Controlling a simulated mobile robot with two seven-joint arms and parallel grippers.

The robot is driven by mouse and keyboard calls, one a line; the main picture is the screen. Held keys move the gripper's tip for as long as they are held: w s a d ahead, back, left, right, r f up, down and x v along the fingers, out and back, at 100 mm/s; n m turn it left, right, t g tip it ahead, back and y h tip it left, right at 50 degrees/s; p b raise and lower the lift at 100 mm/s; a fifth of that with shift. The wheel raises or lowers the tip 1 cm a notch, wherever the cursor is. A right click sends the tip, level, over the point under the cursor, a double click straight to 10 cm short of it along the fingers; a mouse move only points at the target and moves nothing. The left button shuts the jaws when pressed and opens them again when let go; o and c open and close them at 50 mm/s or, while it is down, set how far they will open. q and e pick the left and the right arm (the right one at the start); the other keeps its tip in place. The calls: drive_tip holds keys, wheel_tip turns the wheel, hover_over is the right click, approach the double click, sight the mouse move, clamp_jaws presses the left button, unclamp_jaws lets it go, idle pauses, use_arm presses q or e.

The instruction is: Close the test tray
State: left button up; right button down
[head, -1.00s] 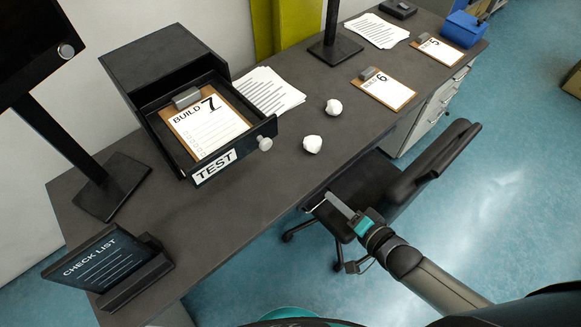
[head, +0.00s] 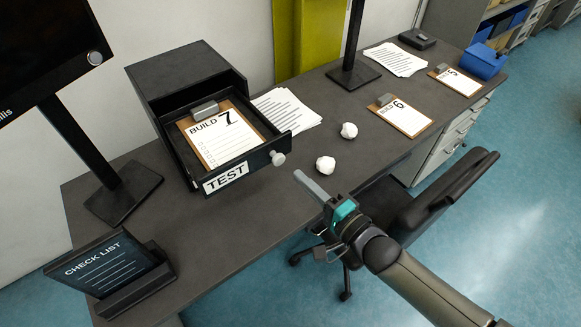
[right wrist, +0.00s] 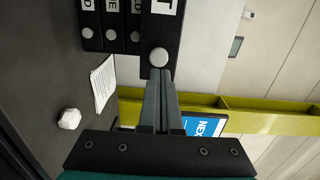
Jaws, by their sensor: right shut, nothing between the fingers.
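The test tray (head: 226,178) is a black drawer with a TEST label and a round light knob (head: 278,158). It is pulled out of its black cabinet (head: 185,73) and holds a clipboard (head: 217,138) marked BUILD 7. My right gripper (head: 300,176) is shut and empty, in front of the tray and near the knob. In the right wrist view its closed fingers (right wrist: 161,95) point at the tray front (right wrist: 161,22), with the tips just below the knob (right wrist: 158,57). I cannot tell whether they touch. My left gripper is not in view.
Several closed labelled drawers (right wrist: 114,25) lie below the tray. Two crumpled paper balls (head: 326,163) (head: 349,130) and paper sheets (head: 285,109) lie right of the tray. A checklist stand (head: 115,265) is at the front left. A chair (head: 440,195) stands by the desk.

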sight(281, 160)
drive_tip(key=shift+x, duration=2.4)
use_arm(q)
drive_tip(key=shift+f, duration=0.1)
